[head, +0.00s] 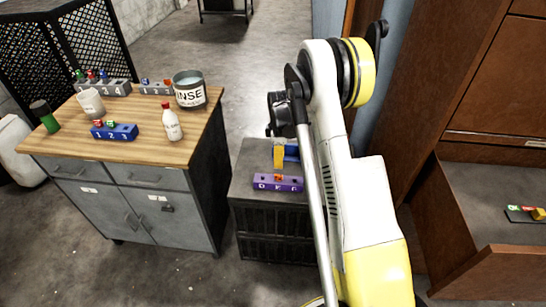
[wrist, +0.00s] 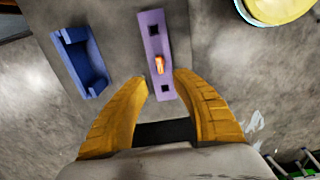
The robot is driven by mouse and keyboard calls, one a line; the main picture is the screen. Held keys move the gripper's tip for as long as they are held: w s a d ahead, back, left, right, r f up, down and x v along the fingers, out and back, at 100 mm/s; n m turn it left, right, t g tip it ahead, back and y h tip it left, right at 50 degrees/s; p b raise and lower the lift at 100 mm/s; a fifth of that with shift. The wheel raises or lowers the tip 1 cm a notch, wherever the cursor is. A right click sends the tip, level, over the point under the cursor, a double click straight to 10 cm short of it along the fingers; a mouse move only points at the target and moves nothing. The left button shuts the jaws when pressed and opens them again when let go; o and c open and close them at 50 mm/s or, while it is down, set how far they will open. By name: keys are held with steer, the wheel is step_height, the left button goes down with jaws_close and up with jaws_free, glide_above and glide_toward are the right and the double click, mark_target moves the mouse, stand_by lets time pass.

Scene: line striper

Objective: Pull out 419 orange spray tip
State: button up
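A small orange spray tip (head: 278,177) stands in the middle position of a purple holder (head: 263,184) marked with letters, on a low dark cabinet. Its number is not legible. In the wrist view, the orange tip (wrist: 160,64) sits between two dark square holes in the purple holder (wrist: 155,45). My gripper (wrist: 160,78) has its two yellow fingers apart, one on each side of the holder's near part, with nothing between them. The orange tip is just beyond the line of the fingertips. In the head view, one yellow finger of my gripper (head: 279,157) shows above the holder; my arm hides part of the area.
An empty blue tray (wrist: 80,62) lies left of the holder in the wrist view. A wood-topped workbench (head: 150,150) holds a blue rack (head: 122,134), a rinse cup (head: 190,92) and bottles. An open drawer (head: 480,195) at right holds a small rack (head: 518,215).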

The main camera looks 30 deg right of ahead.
mark_target(279, 175)
step_height(279, 175, down, 10)
steer(key=b, duration=0.5)
steer(key=shift+r+b, duration=0.2)
steer(key=shift+b, duration=0.15)
steer(key=shift+c, duration=0.5)
jaws_close()
